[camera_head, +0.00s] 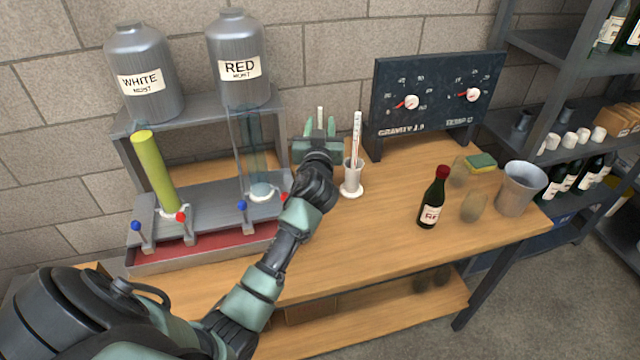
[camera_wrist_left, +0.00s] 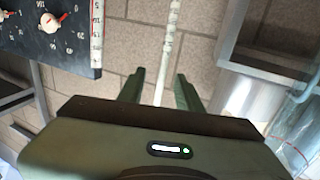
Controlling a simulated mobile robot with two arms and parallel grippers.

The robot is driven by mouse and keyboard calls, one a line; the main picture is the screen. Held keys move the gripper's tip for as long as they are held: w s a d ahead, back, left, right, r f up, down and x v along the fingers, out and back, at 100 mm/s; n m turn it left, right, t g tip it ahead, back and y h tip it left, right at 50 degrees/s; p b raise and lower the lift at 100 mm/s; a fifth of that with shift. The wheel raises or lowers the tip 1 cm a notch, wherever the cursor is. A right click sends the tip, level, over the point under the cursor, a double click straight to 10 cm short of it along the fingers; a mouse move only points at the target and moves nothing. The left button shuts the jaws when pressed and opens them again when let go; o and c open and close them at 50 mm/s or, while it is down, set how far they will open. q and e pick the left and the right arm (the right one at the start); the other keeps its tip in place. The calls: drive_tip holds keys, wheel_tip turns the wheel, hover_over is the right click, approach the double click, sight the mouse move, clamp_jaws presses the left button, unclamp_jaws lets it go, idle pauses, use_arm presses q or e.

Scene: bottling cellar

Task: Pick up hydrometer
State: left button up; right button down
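A thin pale rod (camera_head: 320,115) stands up between the fingers of my left gripper (camera_head: 320,128). In the left wrist view, this rod (camera_wrist_left: 169,50) has faint marks and runs between the open fingers (camera_wrist_left: 160,90), with gaps on both sides. Its lower end is hidden by the gripper. A white scaled stick with red marks (camera_head: 357,135) stands in a white cup-like holder (camera_head: 352,180) just right of the gripper. I cannot tell for certain which of the two is the hydrometer. My right gripper is out of view.
A metal rack with WHITE (camera_head: 143,90) and RED (camera_head: 238,75) tanks is at left.

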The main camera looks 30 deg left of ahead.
use_arm(q)
drive_tip(key=x, duration=0.1)
drive_tip(key=p+x, duration=0.1)
drive_tip(key=x, duration=0.2)
drive_tip(key=shift+w+a+r+p, duration=0.2)
drive_tip(key=shift+w+r+p, duration=0.05)
drive_tip(key=shift+r+p, duration=0.1)
drive_tip(key=shift+w+a+f, duration=0.1)
drive_tip(key=shift+w+a, duration=0.05)
drive_tip(key=shift+w, duration=0.05)
clamp_jaws()
drive_tip(key=shift+r, duration=0.7)
wheel_tip(320, 180, up, 19)
drive_tip(key=b, duration=0.1)
drive_tip(key=shift+f, duration=0.1)
